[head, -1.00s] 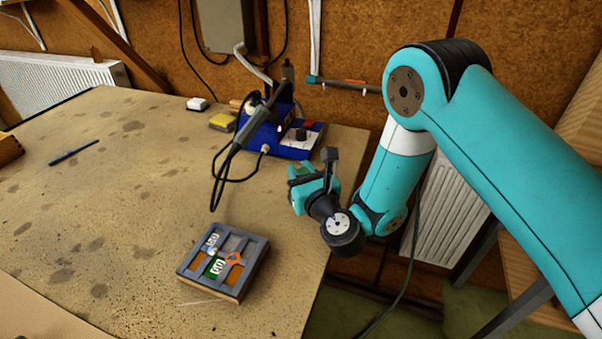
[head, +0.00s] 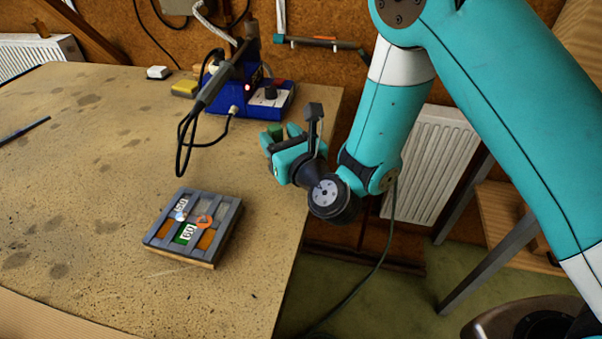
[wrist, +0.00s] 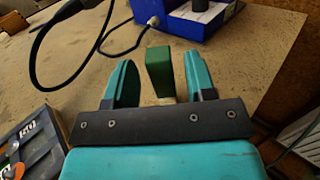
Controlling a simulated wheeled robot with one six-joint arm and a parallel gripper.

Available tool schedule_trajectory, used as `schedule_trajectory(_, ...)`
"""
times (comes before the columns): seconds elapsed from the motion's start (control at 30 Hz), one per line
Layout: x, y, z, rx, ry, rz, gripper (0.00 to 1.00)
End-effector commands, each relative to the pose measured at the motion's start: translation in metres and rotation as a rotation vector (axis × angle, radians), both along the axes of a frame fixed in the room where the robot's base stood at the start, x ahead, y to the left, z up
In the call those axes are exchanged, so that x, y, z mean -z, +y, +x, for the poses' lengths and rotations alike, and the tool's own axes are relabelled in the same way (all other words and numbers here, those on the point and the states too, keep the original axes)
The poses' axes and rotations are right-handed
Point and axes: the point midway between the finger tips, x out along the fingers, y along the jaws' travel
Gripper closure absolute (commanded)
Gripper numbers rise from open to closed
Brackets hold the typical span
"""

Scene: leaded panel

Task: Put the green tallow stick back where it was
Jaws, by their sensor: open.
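The green tallow stick (wrist: 158,72) stands out between the two teal fingers of my gripper (wrist: 155,60) in the wrist view, with a pale end towards the palm. A gap shows between it and the left finger; it is nearer the right finger. My gripper is open. In the head view my gripper (head: 274,142) is at the bench's right side, beyond and right of the leaded panel, and a bit of the green stick (head: 276,131) shows at its fingers. I cannot tell whether the stick touches the bench.
The leaded panel (head: 233,213) lies near the bench's right edge, with several coloured panes and tags. A blue soldering station (head: 275,99) with a looping black cable stands behind my gripper. A yellow sponge (head: 184,89) and a pen (head: 25,129) lie on the bench. The bench's left part is mostly clear.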

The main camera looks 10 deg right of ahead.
Motion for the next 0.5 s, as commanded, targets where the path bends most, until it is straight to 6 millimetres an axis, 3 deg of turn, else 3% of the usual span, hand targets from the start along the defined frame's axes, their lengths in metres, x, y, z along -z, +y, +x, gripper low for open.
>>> schedule_trajectory(0.03, 0.008, -0.004, -0.009, -0.001, -0.002, 0.0, 0.5)
schedule_trajectory(0.3, 0.0, -0.025, -0.056, 0.0, 0.002, -0.002, 0.5)
schedule_trajectory(0.5, -0.001, -0.034, -0.072, 0.001, 0.0, -0.001, 0.5)
